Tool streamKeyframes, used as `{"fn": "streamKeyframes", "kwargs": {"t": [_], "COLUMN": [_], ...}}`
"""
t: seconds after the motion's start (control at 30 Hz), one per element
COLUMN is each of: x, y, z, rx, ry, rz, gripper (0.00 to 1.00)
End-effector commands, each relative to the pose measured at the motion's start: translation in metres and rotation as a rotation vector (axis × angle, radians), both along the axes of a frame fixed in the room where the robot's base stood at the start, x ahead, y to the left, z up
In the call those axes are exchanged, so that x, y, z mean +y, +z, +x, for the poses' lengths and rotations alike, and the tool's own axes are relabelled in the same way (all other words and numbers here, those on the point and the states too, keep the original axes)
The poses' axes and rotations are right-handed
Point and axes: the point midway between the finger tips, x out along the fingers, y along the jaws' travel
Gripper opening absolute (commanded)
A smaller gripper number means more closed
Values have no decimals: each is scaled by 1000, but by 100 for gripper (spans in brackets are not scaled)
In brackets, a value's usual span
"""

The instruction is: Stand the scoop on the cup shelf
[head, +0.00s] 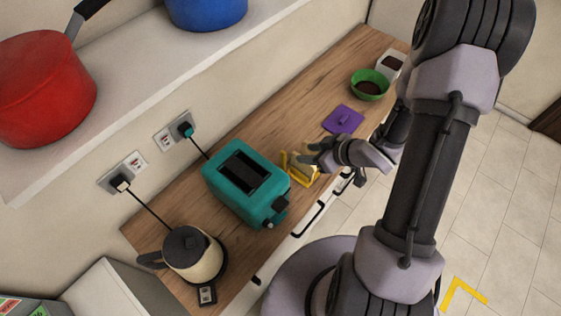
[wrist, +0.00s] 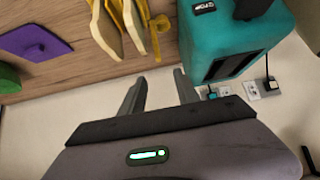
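No cup shelf can be identified with certainty; a white wall shelf (head: 140,75) at upper left holds pots, not cups. My gripper (head: 318,156) is above the counter, beside a yellow rack (head: 286,160) with pale slices. In the wrist view, my gripper (wrist: 157,78) has its two fingers apart with nothing between them. The yellow rack (wrist: 158,48) and its pale slices (wrist: 104,30) lie past the fingertips, at the top of that view.
A teal toaster (head: 230,193) stands left of the rack, with a cream kettle (head: 193,262) beyond. A purple piece with a knob (head: 342,119), green bowl (head: 369,84) and white container (head: 392,63) stand farther back. Red (head: 45,85) and blue (head: 207,12) pots sit above.

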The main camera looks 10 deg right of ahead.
Motion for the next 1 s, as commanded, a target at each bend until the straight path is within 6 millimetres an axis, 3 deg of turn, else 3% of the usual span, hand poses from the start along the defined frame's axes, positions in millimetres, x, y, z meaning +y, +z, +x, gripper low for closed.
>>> {"fn": "streamKeyframes", "kwargs": {"t": [0.1,0.53,0.87,1.0], "x": [16,41,47,47], "y": [-30,-84,-92,-92], "z": [20,65,74,74], "rx": [1,1,0,-1], "ry": [5,1,-2,-1], "rz": [0,-2,-2,-3], "gripper": [38,38,38,11]}}
